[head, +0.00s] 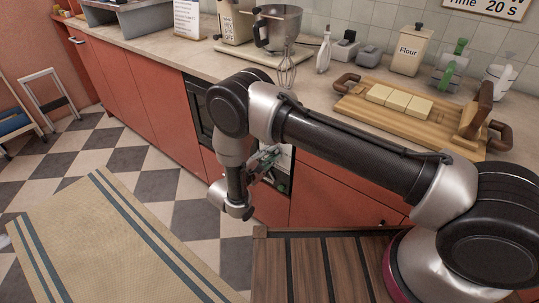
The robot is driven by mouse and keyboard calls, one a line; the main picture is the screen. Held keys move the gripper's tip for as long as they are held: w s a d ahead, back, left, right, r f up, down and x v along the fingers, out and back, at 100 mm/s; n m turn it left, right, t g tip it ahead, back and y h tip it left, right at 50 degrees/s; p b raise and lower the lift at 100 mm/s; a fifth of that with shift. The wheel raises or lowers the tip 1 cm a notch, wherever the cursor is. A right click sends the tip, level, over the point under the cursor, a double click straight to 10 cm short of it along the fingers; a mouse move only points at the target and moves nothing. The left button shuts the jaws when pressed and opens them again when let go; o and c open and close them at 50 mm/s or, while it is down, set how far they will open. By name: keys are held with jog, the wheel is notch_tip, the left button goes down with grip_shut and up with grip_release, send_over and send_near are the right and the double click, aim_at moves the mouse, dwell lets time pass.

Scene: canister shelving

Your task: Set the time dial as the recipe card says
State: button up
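A wall card (485,6) at the top right is cut off by the frame edge; its visible lower line reads "Time 20 S". A built-in appliance with a dark front (198,108) sits in the red cabinets below the counter. My gripper (268,168) is low in front of the right side of this appliance, partly covered by my own wrist. A small green part shows at the gripper, and I cannot tell what it belongs to. I cannot make out the time dial or its setting. Whether the gripper fingers are open or shut, or touch anything, is not clear.
The counter holds a mixer with a steel bowl (281,30), a whisk (287,72), a wooden board (365,106) with pale blocks and a flour canister (410,50). A striped rug (110,245) lies on the checkered floor. A step stool (50,98) stands at left.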

jog(key=shift+o, duration=0.4)
jog(key=v, duration=1.2)
